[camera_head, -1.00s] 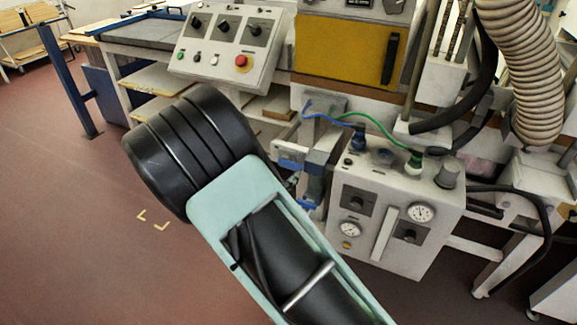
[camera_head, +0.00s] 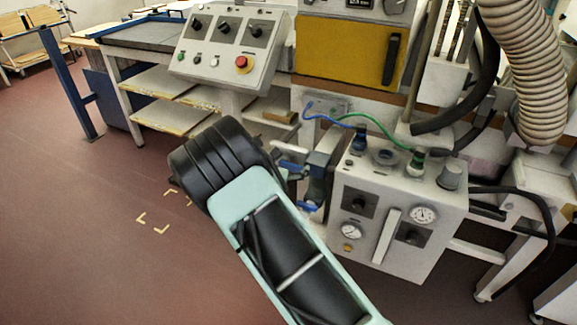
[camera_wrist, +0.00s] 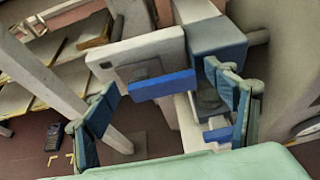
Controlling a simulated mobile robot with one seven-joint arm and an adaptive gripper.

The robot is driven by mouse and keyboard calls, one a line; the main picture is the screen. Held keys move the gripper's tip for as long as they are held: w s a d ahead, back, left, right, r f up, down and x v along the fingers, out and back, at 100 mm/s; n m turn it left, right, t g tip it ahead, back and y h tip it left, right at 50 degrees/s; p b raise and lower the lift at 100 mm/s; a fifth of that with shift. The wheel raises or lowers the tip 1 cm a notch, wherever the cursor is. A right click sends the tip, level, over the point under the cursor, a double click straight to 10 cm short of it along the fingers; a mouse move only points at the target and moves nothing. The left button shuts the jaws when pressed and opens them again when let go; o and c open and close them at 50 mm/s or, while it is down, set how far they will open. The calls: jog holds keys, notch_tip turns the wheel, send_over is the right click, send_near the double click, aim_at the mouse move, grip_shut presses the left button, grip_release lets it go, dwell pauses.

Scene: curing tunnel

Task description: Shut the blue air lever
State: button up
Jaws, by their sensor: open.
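In the wrist view, a blue lever bar (camera_wrist: 162,85) lies nearly level across a pale grey plate, between the fingers of my gripper (camera_wrist: 162,80). A second, smaller blue handle (camera_wrist: 218,134) sits lower right, close to the right finger. I cannot tell from the picture whether either finger touches a lever. My gripper is open, with blue-padded fingers on both sides. In the head view, two blue handles show, an upper one (camera_head: 291,166) and a lower one (camera_head: 307,207), just right of my dark wrist. My arm hides most of the gripper there.
A grey-blue block (camera_wrist: 218,45) stands beside the plate. A grey control box (camera_head: 395,215) with gauges, a blue hose and a green hose is to the right. A button panel (camera_head: 228,50) and shelves (camera_head: 185,110) are behind.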

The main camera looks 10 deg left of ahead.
jog(key=c, duration=1.7)
